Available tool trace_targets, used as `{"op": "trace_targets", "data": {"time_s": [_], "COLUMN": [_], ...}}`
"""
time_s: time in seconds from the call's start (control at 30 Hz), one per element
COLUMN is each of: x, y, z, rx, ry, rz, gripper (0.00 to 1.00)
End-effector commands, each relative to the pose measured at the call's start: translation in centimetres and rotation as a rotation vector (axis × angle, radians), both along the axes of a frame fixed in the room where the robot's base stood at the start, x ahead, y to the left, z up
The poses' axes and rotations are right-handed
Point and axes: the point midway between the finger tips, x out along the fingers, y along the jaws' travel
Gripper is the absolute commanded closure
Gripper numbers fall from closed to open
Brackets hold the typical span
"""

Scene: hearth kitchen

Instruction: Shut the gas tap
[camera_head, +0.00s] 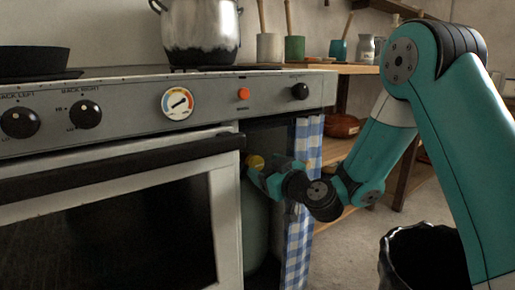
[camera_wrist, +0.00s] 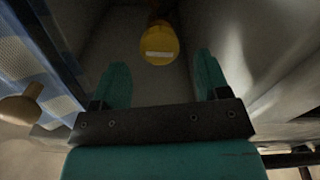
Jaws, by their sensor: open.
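The gas tap is a round yellow knob (camera_wrist: 160,44) with a pale bar across its face. In the wrist view it lies between and beyond my two open fingertips, with a gap to each side. In the head view the yellow tap (camera_head: 255,161) sits atop the grey-green gas bottle (camera_head: 257,225), in the dark space right of the oven. My gripper (camera_head: 262,178) is at the tap, reaching in from the right. My gripper (camera_wrist: 160,78) is open and empty. Whether a finger touches the tap I cannot tell.
A blue checked curtain (camera_head: 300,215) hangs right of the bottle space, close to my wrist. The oven door (camera_head: 110,215) stands to the left. A pot (camera_head: 200,30) is on the stove above. A black bin (camera_head: 425,258) stands on the floor at right.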

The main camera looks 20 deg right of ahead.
Motion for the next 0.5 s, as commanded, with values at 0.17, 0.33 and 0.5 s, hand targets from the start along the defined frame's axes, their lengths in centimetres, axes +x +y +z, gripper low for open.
{"op": "trace_targets", "data": {"time_s": [0.17, 0.33, 0.5], "x": [2.8, 4.0, 4.3], "y": [1.0, 1.4, 1.4], "z": [0.3, 0.1, 0.0], "rx": [-0.001, 0.0, 0.001], "ry": [0.0, -0.001, 0.0], "rz": [0.003, 0.001, 0.0], "gripper": [0.31, 0.31, 0.31]}}
